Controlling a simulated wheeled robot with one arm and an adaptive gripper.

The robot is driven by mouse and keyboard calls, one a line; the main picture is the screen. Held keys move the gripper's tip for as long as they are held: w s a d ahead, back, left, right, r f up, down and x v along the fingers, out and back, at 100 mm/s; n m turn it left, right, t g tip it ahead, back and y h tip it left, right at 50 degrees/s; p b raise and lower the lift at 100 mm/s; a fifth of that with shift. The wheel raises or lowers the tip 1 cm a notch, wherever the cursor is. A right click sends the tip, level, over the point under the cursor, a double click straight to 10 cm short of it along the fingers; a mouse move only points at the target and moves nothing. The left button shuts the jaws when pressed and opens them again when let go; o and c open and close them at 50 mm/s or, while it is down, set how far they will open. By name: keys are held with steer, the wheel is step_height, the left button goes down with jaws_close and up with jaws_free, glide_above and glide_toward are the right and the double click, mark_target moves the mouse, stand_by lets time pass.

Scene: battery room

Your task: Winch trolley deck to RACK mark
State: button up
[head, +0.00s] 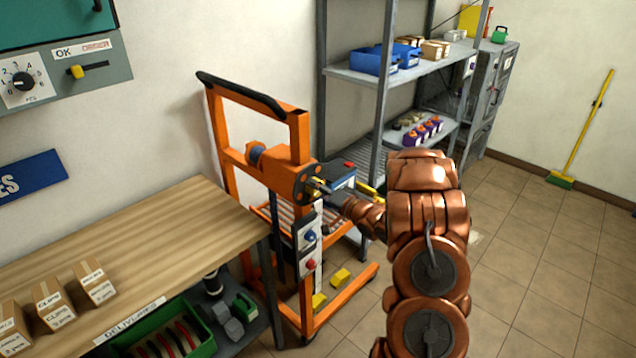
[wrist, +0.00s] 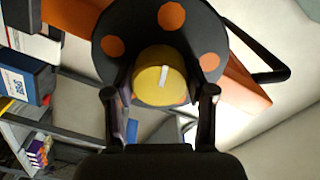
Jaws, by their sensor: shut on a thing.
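The orange winch trolley (head: 299,137) stands upright between the workbench and the shelf rack. Its winch wheel, a black disc with orange spots (wrist: 112,45), faces my gripper; it also shows in the head view (head: 305,184). My gripper (wrist: 160,100) is shut on the yellow crank knob (wrist: 158,84), with one finger on each side of it. In the head view my arm reaches in from the right and partly hides the trolley. A striped roller deck (head: 274,226) shows low behind the mast. I cannot make out the RACK mark.
A blue battery (head: 342,174) with a red terminal sits behind the wheel; its support is unclear. The grey shelf rack (head: 378,110) stands close behind. The wooden workbench (head: 150,235) is left. Yellow blocks (head: 340,277) lie by the trolley's orange legs.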

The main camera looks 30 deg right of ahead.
steer(key=shift+m, duration=0.6)
steer(key=o, duration=1.2)
steer(key=shift+c, duration=0.2)
steer(key=v, duration=1.2)
